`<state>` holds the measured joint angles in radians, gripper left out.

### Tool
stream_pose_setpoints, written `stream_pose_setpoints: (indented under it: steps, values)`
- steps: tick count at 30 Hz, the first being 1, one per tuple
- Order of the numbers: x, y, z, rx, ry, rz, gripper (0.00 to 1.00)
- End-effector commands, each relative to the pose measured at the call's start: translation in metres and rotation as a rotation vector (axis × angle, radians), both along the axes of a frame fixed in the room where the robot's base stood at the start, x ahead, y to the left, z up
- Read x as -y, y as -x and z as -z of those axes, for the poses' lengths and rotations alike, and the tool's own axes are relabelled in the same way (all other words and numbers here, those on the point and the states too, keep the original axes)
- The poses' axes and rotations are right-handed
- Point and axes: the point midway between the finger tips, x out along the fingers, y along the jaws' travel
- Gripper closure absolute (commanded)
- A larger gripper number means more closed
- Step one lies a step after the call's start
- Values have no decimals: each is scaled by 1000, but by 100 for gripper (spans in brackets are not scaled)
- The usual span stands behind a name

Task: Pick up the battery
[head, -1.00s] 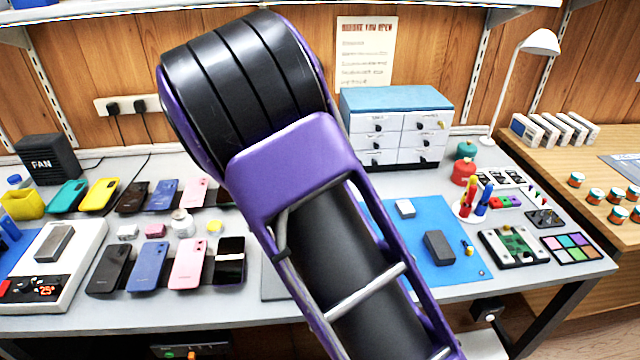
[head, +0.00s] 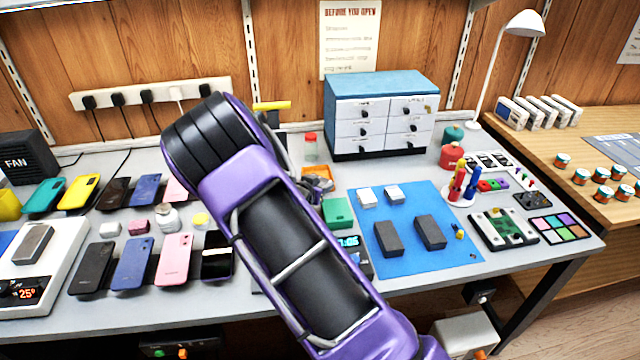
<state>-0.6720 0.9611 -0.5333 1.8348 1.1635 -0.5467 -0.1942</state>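No label marks the battery. Two dark grey flat blocks lie side by side on the blue mat, a left one (head: 388,238) and a right one (head: 430,232); either could be the battery, but I cannot tell. Another grey block (head: 33,243) lies on the white device with a red display at the far left. My purple and black arm crosses the middle of the head view, left of the blue mat (head: 408,268). My gripper is not clearly visible; the arm hides that area. Nothing is seen touching the two dark blocks.
Two small white boxes (head: 381,196) lie at the mat's back, with a green box (head: 338,212) by its left edge. Phones in two rows fill the left. A drawer cabinet (head: 378,120) stands behind; a pen holder (head: 458,196) and circuit board (head: 502,228) stand right.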

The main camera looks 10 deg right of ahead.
Motion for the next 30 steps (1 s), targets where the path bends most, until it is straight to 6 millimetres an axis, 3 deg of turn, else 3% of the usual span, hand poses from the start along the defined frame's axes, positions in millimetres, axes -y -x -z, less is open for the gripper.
stream_pose_setpoints:
  steps: [15,23,30]
  values:
    - [30,-44,26,1,1,1,61]
    - [31,-47,27,0,0,0,61]
    - [31,-47,27,1,-1,0,100]
